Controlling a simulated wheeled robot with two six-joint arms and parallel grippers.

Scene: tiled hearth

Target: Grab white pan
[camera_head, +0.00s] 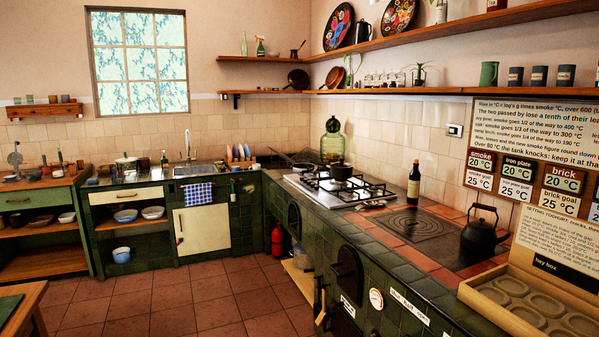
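A white pan-like pot (127,167) with what looks like a lid stands upright on the counter left of the sink, at the back left. It is small in the picture, so its handles are hard to make out. No other white pan is clear to see. Neither of my grippers shows in this view.
A dark pot (341,171) stands on the gas hob (335,189). A black kettle (481,233) and a dark bottle (413,184) stand on the right counter. A wooden table corner (30,300) juts in at lower left. The tiled floor (190,300) is clear.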

